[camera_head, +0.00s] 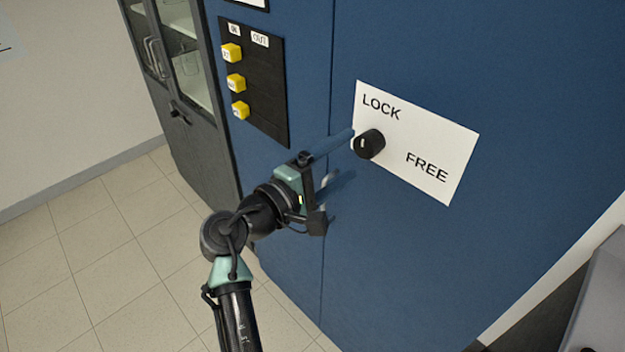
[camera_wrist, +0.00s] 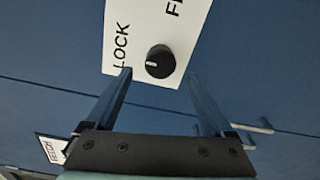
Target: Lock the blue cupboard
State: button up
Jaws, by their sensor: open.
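The blue cupboard (camera_head: 420,270) fills most of the head view. A white plate (camera_head: 445,140) on it reads LOCK at upper left and FREE at lower right. A round black knob (camera_head: 369,145) sits on the plate. In the wrist view the knob (camera_wrist: 160,62) has a white mark pointing left, towards the LOCK side. My gripper (camera_head: 350,154) is open and empty in front of the knob. In the wrist view the knob shows between and beyond my two fingertips (camera_wrist: 160,78). I cannot tell whether they touch it.
A dark panel (camera_head: 270,60) with yellow buttons (camera_head: 236,83) is left of the knob. A grey glass-door cabinet (camera_head: 195,130) stands farther left. A grey object (camera_head: 600,290) stands at lower right. The tiled floor (camera_head: 110,250) at left is clear.

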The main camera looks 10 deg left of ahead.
jog(key=b+v, duration=0.1)
jog(key=v, duration=0.7)
jog(key=shift+s+a+b, duration=0.25)
jog(key=shift+s+b, duration=0.05)
jog(key=shift+b, duration=0.1)
